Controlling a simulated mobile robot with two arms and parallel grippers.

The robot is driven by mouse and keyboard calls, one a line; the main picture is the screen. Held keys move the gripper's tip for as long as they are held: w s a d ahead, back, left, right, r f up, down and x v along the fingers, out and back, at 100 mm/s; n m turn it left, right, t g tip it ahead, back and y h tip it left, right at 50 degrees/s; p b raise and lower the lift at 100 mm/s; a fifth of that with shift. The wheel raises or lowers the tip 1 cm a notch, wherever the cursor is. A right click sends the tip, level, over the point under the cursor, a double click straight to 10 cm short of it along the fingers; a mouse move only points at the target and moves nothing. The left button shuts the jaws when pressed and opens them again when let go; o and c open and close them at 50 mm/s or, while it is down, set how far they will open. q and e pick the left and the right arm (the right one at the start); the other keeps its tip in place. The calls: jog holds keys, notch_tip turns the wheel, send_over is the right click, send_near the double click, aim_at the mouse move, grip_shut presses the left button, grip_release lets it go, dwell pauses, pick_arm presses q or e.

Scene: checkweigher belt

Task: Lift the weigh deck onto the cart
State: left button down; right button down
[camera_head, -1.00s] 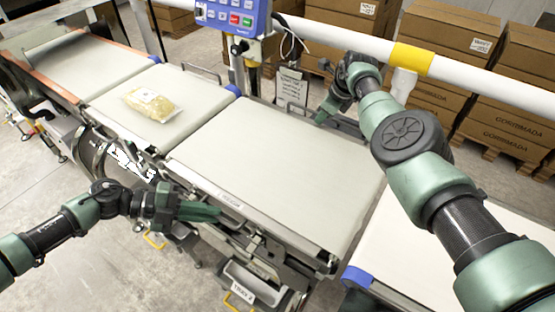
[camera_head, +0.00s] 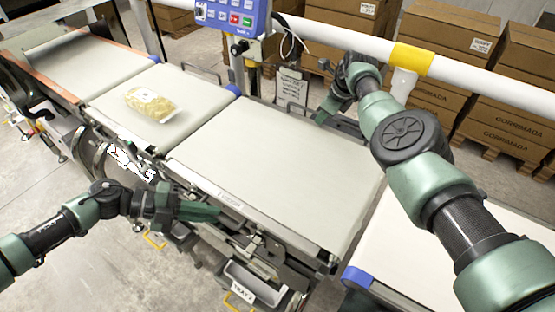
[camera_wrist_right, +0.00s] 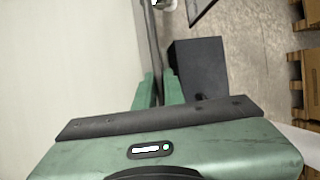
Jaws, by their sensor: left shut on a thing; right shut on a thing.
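The weigh deck (camera_head: 285,165) is the wide pale belt section in the middle of the line, and it looks level with its neighbours. My left gripper (camera_head: 217,212) is shut at the deck's near long side, on what seems to be its handle, which the fingers mostly hide. My right gripper (camera_head: 322,117) is shut at the far long side. In the right wrist view its green fingers (camera_wrist_right: 160,90) close around a dark bar along the edge of the pale deck (camera_wrist_right: 70,60). I cannot make out a cart in these views.
A clear bag of yellow food (camera_head: 150,104) lies on the belt (camera_head: 195,95) to the left. Another pale belt (camera_head: 440,235) with blue corners is at the right. A blue control panel (camera_head: 232,15) and a white rail (camera_head: 480,80) stand behind. Cartons (camera_head: 430,30) fill the back.

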jog(key=shift+w+r+p, duration=0.15)
jog(key=shift+r+p, duration=0.4)
jog(key=shift+r, duration=0.1)
notch_tip(320, 180, up, 7)
jog(key=p, duration=0.7)
dwell(0.3)
